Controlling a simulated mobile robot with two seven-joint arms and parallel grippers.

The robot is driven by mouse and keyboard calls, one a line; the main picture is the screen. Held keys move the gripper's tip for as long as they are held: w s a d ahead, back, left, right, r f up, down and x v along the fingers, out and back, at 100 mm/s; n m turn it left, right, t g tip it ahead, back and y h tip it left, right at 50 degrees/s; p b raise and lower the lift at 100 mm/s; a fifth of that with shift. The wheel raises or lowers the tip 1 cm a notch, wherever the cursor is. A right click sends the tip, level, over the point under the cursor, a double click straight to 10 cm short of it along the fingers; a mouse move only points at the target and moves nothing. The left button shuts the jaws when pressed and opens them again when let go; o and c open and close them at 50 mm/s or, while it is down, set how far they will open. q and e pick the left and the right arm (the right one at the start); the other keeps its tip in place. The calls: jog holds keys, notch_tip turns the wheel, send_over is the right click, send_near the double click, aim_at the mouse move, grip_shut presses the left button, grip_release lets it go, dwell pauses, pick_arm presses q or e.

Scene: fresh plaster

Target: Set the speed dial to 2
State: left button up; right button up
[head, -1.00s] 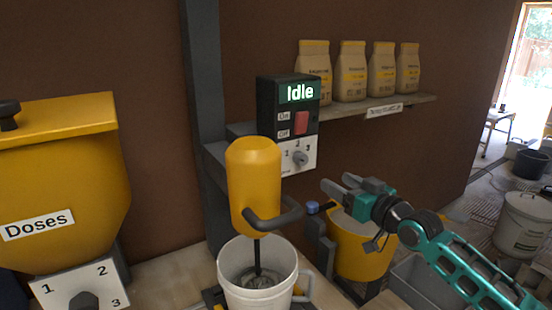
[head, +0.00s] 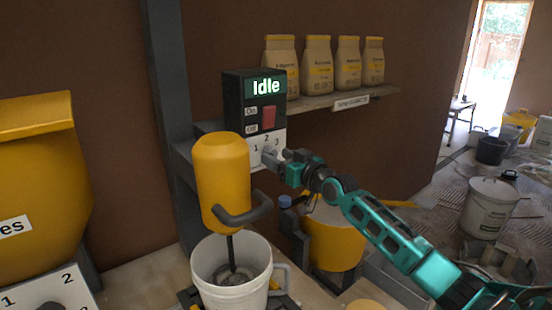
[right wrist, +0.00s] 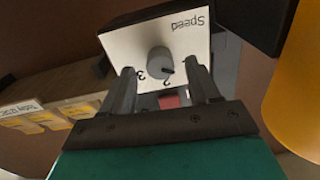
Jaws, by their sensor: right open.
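The speed dial is a round grey knob (right wrist: 158,58) on a white plate marked 1, 2, 3 and "Speed" (right wrist: 183,30), upside down in the right wrist view. Its dark pointer mark seems to lie near the 2, toward the 1 side; I cannot tell exactly. In the head view the plate (head: 255,147) is on the dark control box (head: 233,102), which reads "Idle". My right gripper (head: 274,159) is open in front of the dial and partly hides it. In the right wrist view its fingers (right wrist: 162,74) are on either side of the knob, with no clear contact. My left gripper is not in view.
A yellow mixer (head: 220,180) stands left of the box, over a white bucket (head: 230,304). A shelf (head: 320,101) with several bags is at right. A yellow bucket (head: 338,245) is below my right arm. A yellow hopper (head: 40,160) is at far left.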

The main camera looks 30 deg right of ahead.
jog(key=shift+w, duration=0.7)
jog(key=shift+w+a, duration=0.1)
jog(key=shift+w, duration=0.05)
jog(key=shift+c, duration=0.2)
jog(key=c, duration=1)
jog(key=shift+m, duration=0.4)
jog(key=m+p, duration=0.1)
jog(key=m, duration=0.4)
jog(key=shift+m, duration=0.3)
jog(key=m+p, duration=0.1)
jog(key=m, duration=0.4)
jog(key=shift+m, duration=0.4)
